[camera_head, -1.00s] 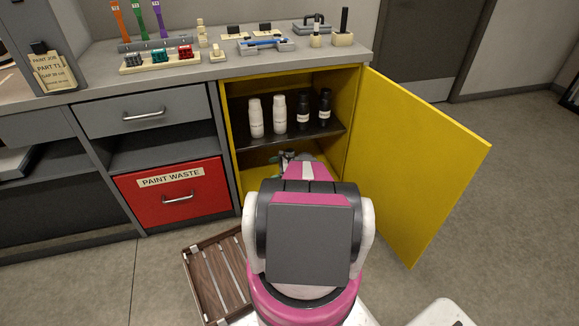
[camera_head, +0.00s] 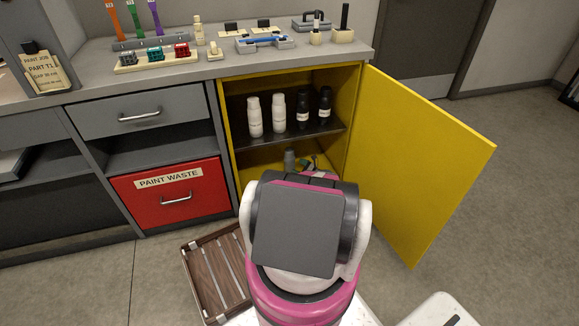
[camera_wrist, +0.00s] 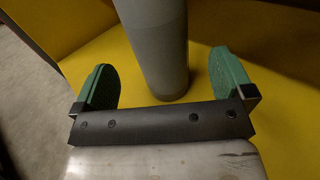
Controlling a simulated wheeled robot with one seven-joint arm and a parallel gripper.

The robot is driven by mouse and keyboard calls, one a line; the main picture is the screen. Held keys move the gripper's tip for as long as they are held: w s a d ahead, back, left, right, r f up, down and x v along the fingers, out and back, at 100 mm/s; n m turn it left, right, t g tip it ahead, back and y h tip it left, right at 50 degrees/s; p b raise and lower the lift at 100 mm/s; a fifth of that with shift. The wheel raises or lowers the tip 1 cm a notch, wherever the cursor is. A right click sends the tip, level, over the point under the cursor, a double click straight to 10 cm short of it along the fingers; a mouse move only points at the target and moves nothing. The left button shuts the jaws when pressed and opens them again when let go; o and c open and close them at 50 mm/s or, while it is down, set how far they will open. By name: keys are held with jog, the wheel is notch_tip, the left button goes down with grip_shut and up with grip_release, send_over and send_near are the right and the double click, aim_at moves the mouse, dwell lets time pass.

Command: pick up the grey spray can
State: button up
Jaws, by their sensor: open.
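The grey spray can (camera_wrist: 158,45) stands upright on the yellow floor of the cabinet in the wrist view. Its top is cut off by the frame edge. My gripper (camera_wrist: 163,65) is open, with one green finger on each side of the can and a visible gap at both sides. The can's base is just ahead of the dark palm bar. In the head view a grey can top (camera_head: 290,158) shows in the lower cabinet space. My arm hides most of the gripper and the can's lower part there.
The cabinet shelf (camera_head: 290,138) above holds two white bottles (camera_head: 266,115) and two black bottles (camera_head: 313,107). The yellow door (camera_head: 415,155) stands open at the right. A brown slatted crate (camera_head: 214,275) lies on the floor at the left of my arm.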

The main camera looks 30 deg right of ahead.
aim_at(289, 161)
jog(key=shift+f+x, duration=0.1)
jog(key=shift+x, duration=1.45)
jog(key=shift+f+x, duration=0.15)
jog(key=shift+x, duration=1.4)
jog(key=c, duration=1.2)
jog(key=shift+c, duration=0.2)
jog(key=shift+r, duration=0.1)
jog(key=shift+s+a+r, duration=0.1)
jog(key=shift+r, duration=1.35)
jog(key=s+a+r, duration=0.6)
jog(key=a+r, duration=0.3)
jog(key=r, duration=0.2)
jog(key=shift+a, duration=0.35)
jog(key=shift+s, duration=0.15)
